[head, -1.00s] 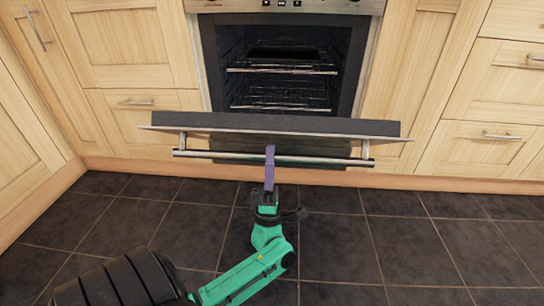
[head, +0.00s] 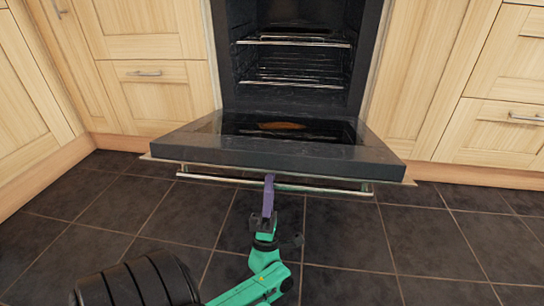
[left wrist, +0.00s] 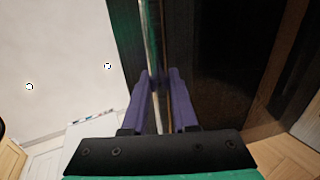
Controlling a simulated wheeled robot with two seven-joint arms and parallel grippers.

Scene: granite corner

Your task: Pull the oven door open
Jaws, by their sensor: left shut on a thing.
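The oven door (head: 290,153) is hinged at its bottom and tilted far down and outward, close to level, with its inner glass facing up. Its long metal handle bar (head: 325,188) runs along the near edge, below the door's rim. My left gripper (head: 269,184), with purple fingers, is shut on the handle near its middle. In the left wrist view the two purple fingers (left wrist: 161,98) stand on either side of the thin bar (left wrist: 153,50). The oven cavity (head: 295,60) is open to view, with wire racks inside. My right gripper is not in view.
Light wooden cabinets and drawers (head: 155,95) flank the oven on both sides, with metal handles. A wooden plinth (head: 480,176) runs along the floor. The dark tiled floor (head: 130,205) in front is clear apart from my arm.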

